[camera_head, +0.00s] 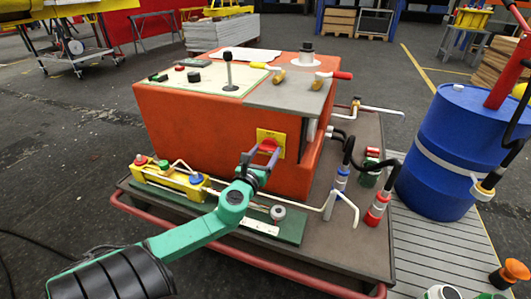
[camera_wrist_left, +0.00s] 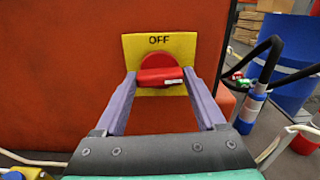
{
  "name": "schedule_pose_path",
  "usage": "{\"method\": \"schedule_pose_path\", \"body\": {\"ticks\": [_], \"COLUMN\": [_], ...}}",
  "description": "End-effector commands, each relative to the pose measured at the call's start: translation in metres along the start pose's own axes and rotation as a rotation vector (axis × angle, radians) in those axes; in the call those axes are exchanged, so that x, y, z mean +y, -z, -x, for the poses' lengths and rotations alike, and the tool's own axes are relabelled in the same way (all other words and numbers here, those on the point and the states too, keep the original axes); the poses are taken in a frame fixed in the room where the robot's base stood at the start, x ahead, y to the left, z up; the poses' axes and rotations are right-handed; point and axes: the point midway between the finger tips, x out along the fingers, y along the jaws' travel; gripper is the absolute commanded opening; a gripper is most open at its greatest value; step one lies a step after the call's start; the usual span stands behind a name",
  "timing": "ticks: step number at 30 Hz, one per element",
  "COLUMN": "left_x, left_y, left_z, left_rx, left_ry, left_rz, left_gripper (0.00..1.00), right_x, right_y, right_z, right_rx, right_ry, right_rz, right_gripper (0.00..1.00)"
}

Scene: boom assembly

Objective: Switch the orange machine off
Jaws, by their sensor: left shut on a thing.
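The orange machine (camera_head: 190,125) stands on a dark wheeled platform. On its front is a yellow plate (camera_head: 263,133) with a red rotary switch. In the left wrist view the plate (camera_wrist_left: 133,48) reads OFF at its top, above the red switch (camera_wrist_left: 158,62). The switch's grip bar lies about level, with a white mark towards its right end. My left gripper (camera_head: 262,153) reaches the switch from the front. Its two purple fingers, shown in the left wrist view (camera_wrist_left: 160,78), are shut on the switch's grip bar from both sides. My right gripper is not in view.
A grey-topped panel (camera_head: 290,95) with red and yellow handles is on top of the machine. A yellow valve block (camera_head: 170,180) and hoses with blue and red fittings (camera_head: 377,210) sit on the platform. A blue barrel (camera_head: 440,150) stands right. A red rail (camera_head: 240,255) edges the front.

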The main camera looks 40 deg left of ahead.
Motion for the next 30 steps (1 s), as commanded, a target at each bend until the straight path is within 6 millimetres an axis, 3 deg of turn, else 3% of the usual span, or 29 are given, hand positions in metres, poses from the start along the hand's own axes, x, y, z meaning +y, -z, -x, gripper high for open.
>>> {"method": "schedule_pose_path", "body": {"ticks": [30], "left_x": [-0.0003], "left_y": [0.0011], "left_z": [0.0004], "left_rx": [0.002], "left_ry": [-0.001], "left_rz": [0.888], "left_gripper": [0.17], "right_x": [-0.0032], "right_y": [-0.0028], "right_z": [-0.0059], "right_rx": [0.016], "right_ry": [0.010], "right_rz": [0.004], "right_gripper": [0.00]}}
